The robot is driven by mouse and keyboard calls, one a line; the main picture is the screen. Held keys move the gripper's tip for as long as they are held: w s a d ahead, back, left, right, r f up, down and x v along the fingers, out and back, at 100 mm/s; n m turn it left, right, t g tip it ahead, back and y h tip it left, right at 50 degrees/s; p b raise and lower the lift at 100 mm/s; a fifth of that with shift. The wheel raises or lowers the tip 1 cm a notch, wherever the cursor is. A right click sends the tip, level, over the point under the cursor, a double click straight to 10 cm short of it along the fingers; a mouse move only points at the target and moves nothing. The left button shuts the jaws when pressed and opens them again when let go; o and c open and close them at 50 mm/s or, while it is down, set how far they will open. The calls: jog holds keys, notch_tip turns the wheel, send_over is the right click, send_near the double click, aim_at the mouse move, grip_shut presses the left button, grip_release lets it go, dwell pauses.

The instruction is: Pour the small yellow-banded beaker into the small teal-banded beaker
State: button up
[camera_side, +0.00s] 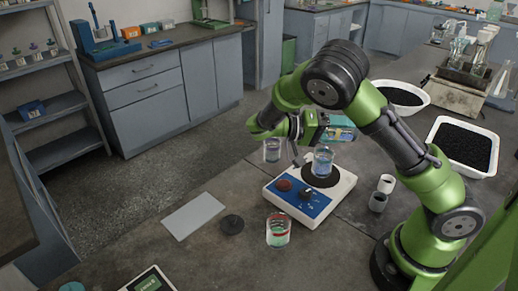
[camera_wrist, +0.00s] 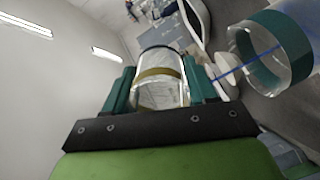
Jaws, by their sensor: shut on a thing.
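The small yellow-banded beaker (camera_wrist: 162,92) is clear glass and sits between the teal fingers of my gripper (camera_wrist: 162,80), which is shut on it. In the wrist view its mouth points away from the camera; its contents are hard to make out. The small teal-banded beaker (camera_wrist: 272,52) is at the right of the wrist view, apart from the held beaker and partly cut off by the frame.
A white-and-blue stirrer (camera_side: 306,205) stands below, with a beaker of bluish liquid (camera_side: 323,163) on its plate. A clear beaker (camera_side: 272,151) is behind it, a red-banded beaker (camera_side: 278,232) in front.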

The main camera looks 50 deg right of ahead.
jog(key=shift+r+g+h, duration=0.15)
jog(key=shift+g+h, duration=0.25)
dwell(0.8)
